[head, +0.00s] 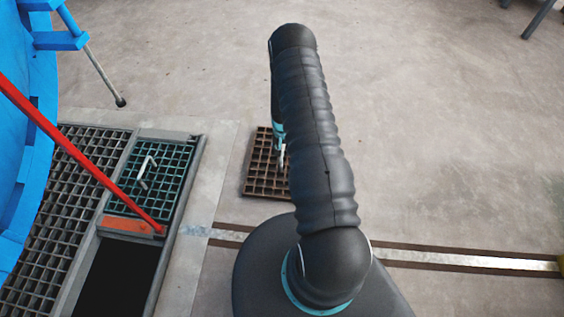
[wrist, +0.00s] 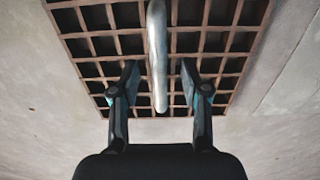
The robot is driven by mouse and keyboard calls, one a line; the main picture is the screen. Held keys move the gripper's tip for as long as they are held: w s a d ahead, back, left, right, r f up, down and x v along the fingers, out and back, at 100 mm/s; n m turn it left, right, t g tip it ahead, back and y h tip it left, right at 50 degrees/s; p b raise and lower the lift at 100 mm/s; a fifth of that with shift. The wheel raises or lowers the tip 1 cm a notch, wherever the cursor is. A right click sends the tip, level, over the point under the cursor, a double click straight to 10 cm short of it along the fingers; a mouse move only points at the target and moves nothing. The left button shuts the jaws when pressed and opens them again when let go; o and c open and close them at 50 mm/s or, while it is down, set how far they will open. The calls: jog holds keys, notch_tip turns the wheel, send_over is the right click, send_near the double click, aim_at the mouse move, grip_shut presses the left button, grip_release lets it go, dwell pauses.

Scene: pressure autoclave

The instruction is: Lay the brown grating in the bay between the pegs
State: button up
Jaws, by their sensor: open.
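The brown grating (head: 262,178) lies flat on the concrete floor, partly hidden by my arm in the head view. In the wrist view the brown grating (wrist: 97,46) fills the upper middle, with a pale metal handle (wrist: 157,40) standing over it. My gripper (wrist: 160,78) is open, one finger on each side of the handle's near end; I see no clear contact. In the head view my gripper is mostly hidden behind the arm. A dark open bay (head: 115,278) shows at the lower left. I cannot make out the pegs clearly.
A teal grating (head: 170,178) with its own handle lies above the bay. A red bar (head: 80,155) slants across to an orange block (head: 130,226). Grey grating (head: 60,215) and a blue structure (head: 25,130) stand left.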

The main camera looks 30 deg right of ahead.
jog(key=shift+f, duration=0.4)
grip_shut()
jog(key=shift+r, duration=0.2)
